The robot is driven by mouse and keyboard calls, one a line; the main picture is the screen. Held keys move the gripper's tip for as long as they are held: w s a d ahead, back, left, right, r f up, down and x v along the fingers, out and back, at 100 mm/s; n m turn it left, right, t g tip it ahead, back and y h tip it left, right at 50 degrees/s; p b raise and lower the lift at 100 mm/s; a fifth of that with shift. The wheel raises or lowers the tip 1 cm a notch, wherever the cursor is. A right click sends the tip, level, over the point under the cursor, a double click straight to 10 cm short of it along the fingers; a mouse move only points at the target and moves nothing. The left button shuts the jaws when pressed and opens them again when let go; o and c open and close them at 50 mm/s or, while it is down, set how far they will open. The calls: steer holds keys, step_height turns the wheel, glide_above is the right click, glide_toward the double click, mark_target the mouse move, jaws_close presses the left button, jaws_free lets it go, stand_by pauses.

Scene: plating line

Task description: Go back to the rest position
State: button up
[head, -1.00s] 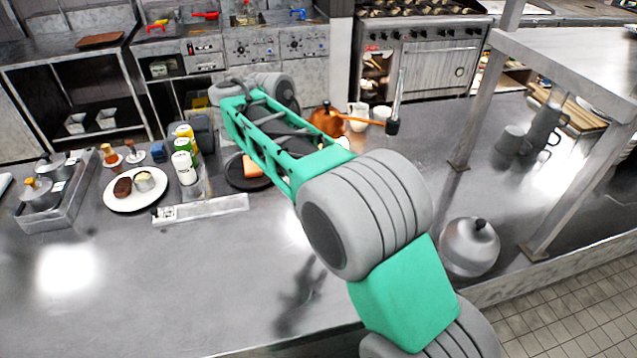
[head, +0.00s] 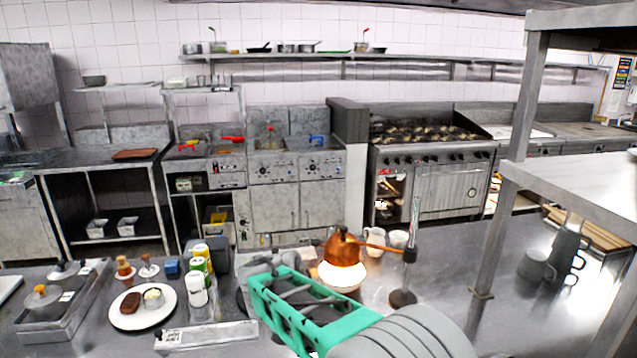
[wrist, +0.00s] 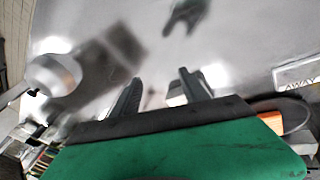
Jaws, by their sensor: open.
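My gripper (wrist: 159,77) shows in the wrist view, with its two dark fingers apart and nothing held between them. Bare, shiny steel counter (wrist: 225,45) lies beyond the fingertips, with a dark shadow on it. A small pale thing shows by the right finger; I cannot tell what it is.
A white plate (head: 143,318) with food, several bottles (head: 197,290) and a metal tray (head: 62,318) stand left. A steel shelf frame (head: 494,235) rises at right.

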steer(key=s+f+n, duration=0.1)
steer(key=s, duration=0.1)
steer(key=s+f+n+y, duration=0.1)
steer(key=s+n, duration=0.1)
steer(key=s, duration=0.1)
steer(key=s+f+n+g, duration=0.1)
steer(key=s, duration=0.1)
steer(key=shift+s+d+f, duration=0.1)
steer(key=shift+s, duration=0.1)
steer(key=s+d, duration=0.1)
steer(key=s, duration=0.2)
steer(key=s+d+n+y, duration=0.1)
steer(key=s, duration=0.2)
steer(key=s+d+n+y, duration=0.1)
steer(key=s, duration=0.2)
steer(key=shift+d, duration=0.25)
steer(key=shift+y, duration=0.5)
steer(key=s+d, duration=0.1)
steer(key=s+d+r, duration=0.1)
steer(key=s, duration=0.1)
steer(key=shift+s+d+r, duration=0.1)
steer(key=shift+d, duration=0.05)
steer(key=d+r+m+t, duration=0.3)
steer(key=d+r, duration=0.4)
steer(key=d, duration=0.1)
steer(key=shift+w+d+r, duration=0.2)
steer(key=shift+w+r, duration=0.1)
steer(key=shift+w, duration=0.15)
